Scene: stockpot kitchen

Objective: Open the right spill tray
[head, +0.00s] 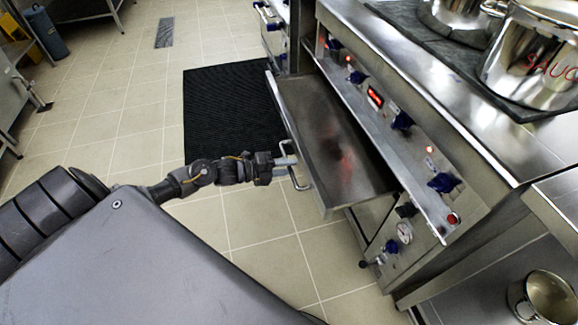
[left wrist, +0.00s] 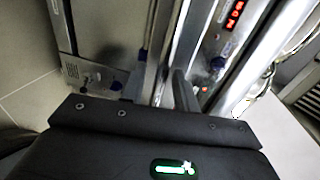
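A wide steel spill tray (head: 325,140) stands pulled well out from the front of the cooker, below the knob panel. Its inside is bare, with a dull reddish reflection. Its bent metal handle (head: 300,183) sticks out from the front edge towards me. My left gripper (head: 284,162) is at this handle, with its fingertips overlapping the bar in the head view. The fingers are too small there to tell whether they are closed on it. My right gripper is in neither view.
The cooker's control panel (head: 350,85) has blue knobs and a red display above the tray. Large steel pots (head: 535,60) stand on the cooktop. A smaller pot (head: 545,298) sits low at the right. A black mat (head: 228,105) and clear tiled floor lie left of the tray.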

